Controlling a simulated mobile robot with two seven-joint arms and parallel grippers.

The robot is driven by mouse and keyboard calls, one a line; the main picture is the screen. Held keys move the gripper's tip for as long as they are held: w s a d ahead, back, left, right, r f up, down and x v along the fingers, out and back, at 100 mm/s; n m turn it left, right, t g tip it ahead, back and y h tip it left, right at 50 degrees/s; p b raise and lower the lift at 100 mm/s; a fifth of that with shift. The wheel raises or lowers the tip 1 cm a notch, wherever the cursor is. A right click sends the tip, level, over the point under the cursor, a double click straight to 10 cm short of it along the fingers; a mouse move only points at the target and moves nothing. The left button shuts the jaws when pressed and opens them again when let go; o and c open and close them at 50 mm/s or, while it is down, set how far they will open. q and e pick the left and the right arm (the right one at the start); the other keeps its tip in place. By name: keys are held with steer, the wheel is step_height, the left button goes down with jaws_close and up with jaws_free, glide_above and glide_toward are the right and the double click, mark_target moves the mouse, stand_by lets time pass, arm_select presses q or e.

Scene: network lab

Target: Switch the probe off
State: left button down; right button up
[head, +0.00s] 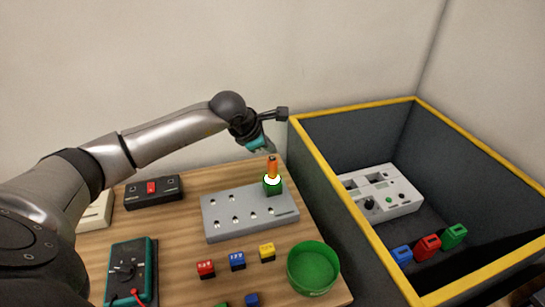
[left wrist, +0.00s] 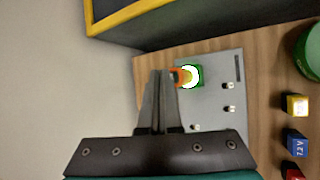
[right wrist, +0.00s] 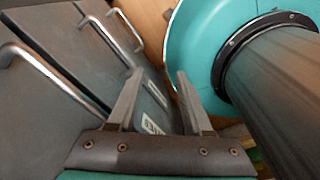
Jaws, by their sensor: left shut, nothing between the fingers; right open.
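The probe (head: 272,165) is a short orange stick with a bright white ring at its base. It stands upright on a green block (head: 278,188) at the back right of the grey panel (head: 225,231). In the left wrist view the probe (left wrist: 176,77) and its white ring lie just right of my fingertips. My left gripper (head: 269,150) is shut and empty, close to the probe's top; I cannot tell whether it touches. My right gripper (right wrist: 157,80) is open and empty, in front of grey drawer fronts, and is out of the head view.
A yellow-rimmed grey bin (head: 352,226) stands right of the table, holding a white device (head: 402,206) and small coloured blocks. A green bowl (head: 313,268), red, blue and yellow blocks, a teal meter (head: 131,262) and a black box (head: 153,192) lie on the table.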

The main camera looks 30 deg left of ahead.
mark_target(270, 158)
stand_by(0.6)
arm_select(q)
steer(key=shift+f+b, duration=0.45)
steer(key=shift+b, duration=0.05)
steer(key=shift+f, duration=0.15)
stand_by(0.4)
steer(key=shift+r, duration=0.65)
step_height(270, 158, up, 6)
steer(key=p, duration=0.3)
steer(key=shift+p, duration=0.4)
